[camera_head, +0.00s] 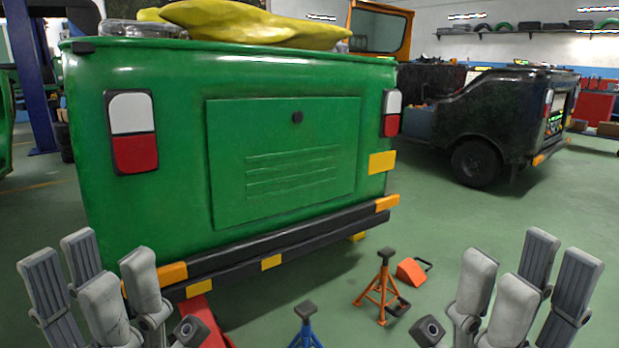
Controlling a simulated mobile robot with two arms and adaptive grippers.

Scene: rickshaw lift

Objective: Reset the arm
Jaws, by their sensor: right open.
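My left gripper (93,270) is at the lower left of the head view. Its grey fingers point up and stand apart, with nothing visible between them. It is in front of the lower left rear of a green rickshaw (180,90) and overlaps its bumper in the picture. My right gripper (525,268) is at the lower right, also with fingers up, spread and empty. It shows against the open green floor, to the right of the rickshaw. The arms behind both grippers are mostly out of view.
An orange jack stand (384,285) and an orange wedge (411,271) are on the floor between my grippers. A blue stand (305,328) and a red object (205,320) are nearer. A black vehicle (470,110) stands behind at right. Floor (450,215) is clear before it.

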